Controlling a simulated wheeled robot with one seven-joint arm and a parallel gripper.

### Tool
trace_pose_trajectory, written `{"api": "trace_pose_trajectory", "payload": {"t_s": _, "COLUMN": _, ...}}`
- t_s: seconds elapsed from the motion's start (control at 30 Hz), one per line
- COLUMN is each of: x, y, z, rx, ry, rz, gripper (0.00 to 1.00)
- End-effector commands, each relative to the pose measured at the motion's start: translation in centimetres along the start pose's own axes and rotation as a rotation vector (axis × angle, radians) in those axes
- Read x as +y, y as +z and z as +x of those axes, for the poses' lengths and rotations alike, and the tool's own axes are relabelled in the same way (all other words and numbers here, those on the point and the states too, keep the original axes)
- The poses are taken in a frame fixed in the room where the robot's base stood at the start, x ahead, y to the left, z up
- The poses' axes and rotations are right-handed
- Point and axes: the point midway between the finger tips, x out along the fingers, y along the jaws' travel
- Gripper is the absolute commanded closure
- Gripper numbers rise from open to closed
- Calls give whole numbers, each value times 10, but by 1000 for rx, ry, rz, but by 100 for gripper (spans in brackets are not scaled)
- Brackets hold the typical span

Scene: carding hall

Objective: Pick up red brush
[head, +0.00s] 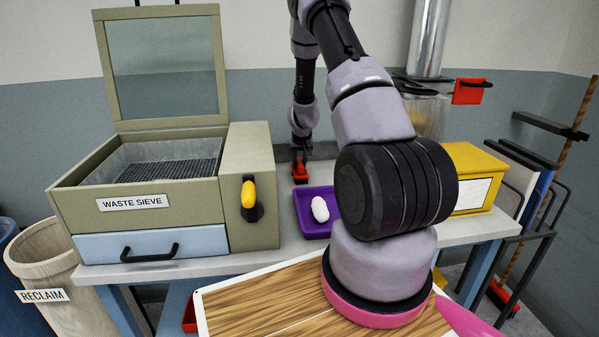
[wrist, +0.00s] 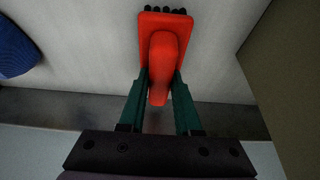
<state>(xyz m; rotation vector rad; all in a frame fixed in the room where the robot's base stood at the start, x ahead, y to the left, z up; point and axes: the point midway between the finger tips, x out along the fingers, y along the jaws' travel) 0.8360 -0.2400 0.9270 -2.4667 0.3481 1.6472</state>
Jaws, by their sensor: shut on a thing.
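My gripper (wrist: 160,88) is shut on the handle, with one green finger on each side. In the head view my gripper (head: 299,156) is small and comes down from above onto the brush. I cannot tell whether the brush touches the tabletop.
The waste sieve (head: 133,203) with its raised lid stands left. A purple tray (head: 311,229) holding a white oval thing (head: 320,209) is in front of the brush. A yellow box (head: 477,165) stands right. My arm hides part of the table. A reclaim bin (head: 47,262) is lower left.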

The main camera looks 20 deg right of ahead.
Motion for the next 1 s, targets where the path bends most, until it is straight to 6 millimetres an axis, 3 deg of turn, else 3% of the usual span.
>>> {"api": "trace_pose_trajectory", "payload": {"t_s": 0.27, "x": -1, "y": -5, "z": -12, "rx": 2, "ry": -1, "rz": -3, "gripper": 100}}
{"api": "trace_pose_trajectory", "payload": {"t_s": 0.7, "x": -1, "y": -36, "z": -86, "rx": 2, "ry": -1, "rz": -2, "gripper": 100}}
{"api": "trace_pose_trajectory", "payload": {"t_s": 1.0, "x": 0, "y": -39, "z": -95, "rx": 0, "ry": 0, "rz": 0, "gripper": 100}}
